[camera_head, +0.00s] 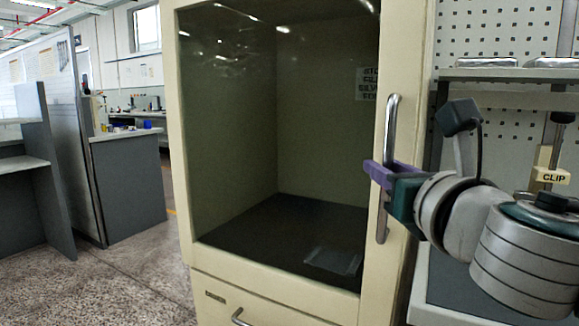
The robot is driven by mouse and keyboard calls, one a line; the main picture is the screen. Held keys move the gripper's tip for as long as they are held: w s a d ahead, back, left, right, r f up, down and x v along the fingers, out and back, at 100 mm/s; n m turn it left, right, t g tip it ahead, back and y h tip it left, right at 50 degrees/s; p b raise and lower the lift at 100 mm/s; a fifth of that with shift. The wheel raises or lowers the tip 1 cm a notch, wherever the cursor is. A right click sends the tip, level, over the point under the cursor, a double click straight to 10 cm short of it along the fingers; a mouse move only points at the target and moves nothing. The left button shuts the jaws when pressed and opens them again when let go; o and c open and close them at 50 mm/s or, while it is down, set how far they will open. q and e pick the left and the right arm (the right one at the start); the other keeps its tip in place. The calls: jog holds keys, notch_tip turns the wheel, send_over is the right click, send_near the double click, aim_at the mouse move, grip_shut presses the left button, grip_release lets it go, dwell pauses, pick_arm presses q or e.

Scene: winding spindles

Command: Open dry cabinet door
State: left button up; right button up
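The dry cabinet (182,150) is cream-coloured and stands upright in the middle of the view. Its glazed door (371,235) looks shut, with reflections on the pane. A vertical metal bar handle (391,125) is on the door's right stile. My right gripper (378,174), with purple fingers, is at the middle of the handle and hides part of it. The fingers reach across the bar, but whether they are closed on it is unclear. My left gripper is not in view.
Below the door is a drawer with a small metal pull (238,317). At right are a pegboard (500,35), a shelf (500,74) and a box marked CLIP (551,177). Grey partitions (62,130) stand at left. Speckled floor (115,275) is open front left.

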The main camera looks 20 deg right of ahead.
grip_shut()
dwell(1.3)
